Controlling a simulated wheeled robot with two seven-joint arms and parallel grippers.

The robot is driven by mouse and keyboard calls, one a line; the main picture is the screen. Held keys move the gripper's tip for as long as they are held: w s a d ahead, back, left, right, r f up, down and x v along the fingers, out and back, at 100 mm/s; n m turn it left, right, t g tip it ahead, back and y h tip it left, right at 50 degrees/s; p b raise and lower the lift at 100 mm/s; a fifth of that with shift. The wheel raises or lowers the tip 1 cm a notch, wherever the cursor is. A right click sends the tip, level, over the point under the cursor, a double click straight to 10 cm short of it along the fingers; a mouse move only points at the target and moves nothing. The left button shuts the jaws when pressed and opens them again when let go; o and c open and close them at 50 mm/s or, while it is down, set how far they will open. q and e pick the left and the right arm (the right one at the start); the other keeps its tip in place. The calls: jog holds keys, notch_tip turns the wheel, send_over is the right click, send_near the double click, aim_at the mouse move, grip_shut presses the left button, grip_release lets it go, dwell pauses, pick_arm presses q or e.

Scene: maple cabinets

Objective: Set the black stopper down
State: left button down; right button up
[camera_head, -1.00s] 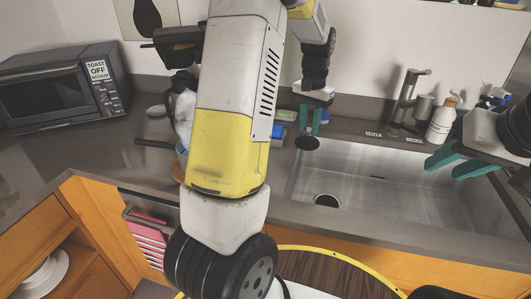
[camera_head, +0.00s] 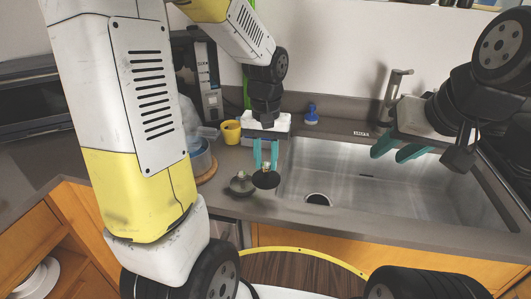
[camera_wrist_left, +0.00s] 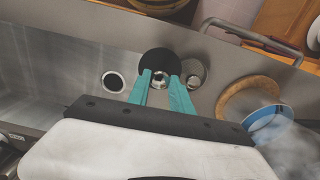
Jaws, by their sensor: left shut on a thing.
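The black stopper (camera_head: 264,180) is a dark round disc with a small metal knob. My left gripper (camera_head: 265,164) is shut on the knob from above, fingers pointing down. The stopper is by the left edge of the sink (camera_head: 400,190), over the counter strip; I cannot tell whether it touches the counter. In the left wrist view the stopper (camera_wrist_left: 158,60) sits at the tips of the left gripper (camera_wrist_left: 161,80), between the drain and a round metal piece. My right gripper (camera_head: 398,152) is open and empty above the sink's right part.
A small round metal piece (camera_head: 241,185) lies on the counter close left of the stopper. The drain (camera_head: 318,199) is in the sink floor. A yellow cup (camera_head: 230,132), a pot (camera_head: 200,158) and a blue bottle (camera_head: 312,115) stand around. The faucet (camera_head: 392,95) rises behind the sink.

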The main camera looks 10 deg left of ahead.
pick_arm(q)
jog(key=shift+s+f, duration=0.1)
jog(key=shift+s, duration=0.4)
jog(key=shift+w+a+f, duration=0.85)
jog(key=shift+w+a, duration=0.05)
jog(key=shift+w, duration=1.55)
jog(key=shift+w+a+f, duration=0.85)
jog(key=shift+w, duration=1.55)
jog(key=shift+w+a+f, duration=0.85)
jog(key=shift+w+a, duration=0.05)
jog(key=shift+w, duration=1.55)
jog(key=shift+f, duration=0.15)
jog(key=c, duration=1.1)
grip_release()
jog(key=shift+c, duration=0.2)
